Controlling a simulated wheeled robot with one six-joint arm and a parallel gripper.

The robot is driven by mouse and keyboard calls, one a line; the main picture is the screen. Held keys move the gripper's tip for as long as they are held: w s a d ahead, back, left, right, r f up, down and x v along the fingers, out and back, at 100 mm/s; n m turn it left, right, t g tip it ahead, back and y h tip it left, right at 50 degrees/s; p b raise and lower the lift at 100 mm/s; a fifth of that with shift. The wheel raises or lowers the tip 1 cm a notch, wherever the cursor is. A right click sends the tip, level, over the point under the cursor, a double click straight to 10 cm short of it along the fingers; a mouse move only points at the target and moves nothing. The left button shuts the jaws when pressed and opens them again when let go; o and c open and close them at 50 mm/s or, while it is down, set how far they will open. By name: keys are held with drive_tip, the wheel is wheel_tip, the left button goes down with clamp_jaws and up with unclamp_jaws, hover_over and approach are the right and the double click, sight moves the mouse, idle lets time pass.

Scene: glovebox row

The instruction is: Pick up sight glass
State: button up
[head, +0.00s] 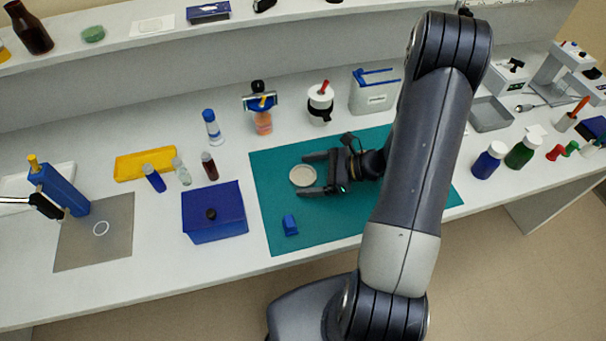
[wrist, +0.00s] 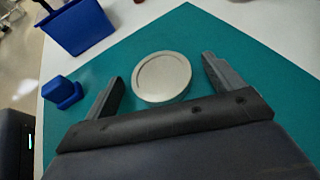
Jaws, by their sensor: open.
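A round, pale beige disc with a raised rim, which looks like the sight glass (head: 303,175), lies flat on the green mat (head: 283,236). It also shows in the wrist view (wrist: 161,77), just ahead of and between the two fingers. My gripper (head: 308,174) is open and empty, low over the mat, with its fingers pointing left at the disc. In the wrist view my gripper (wrist: 163,80) has one finger on each side of the disc's near part. I see gaps between the fingers and the disc.
A small blue block (head: 290,225) lies on the mat near its front edge. A dark blue box (head: 214,212) stands left of the mat. Behind the mat stand a white jar with a black band (head: 320,104) and an orange-based bottle (head: 263,122). The mat's left part is otherwise clear.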

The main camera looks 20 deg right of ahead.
drive_tip(key=c, duration=1.5)
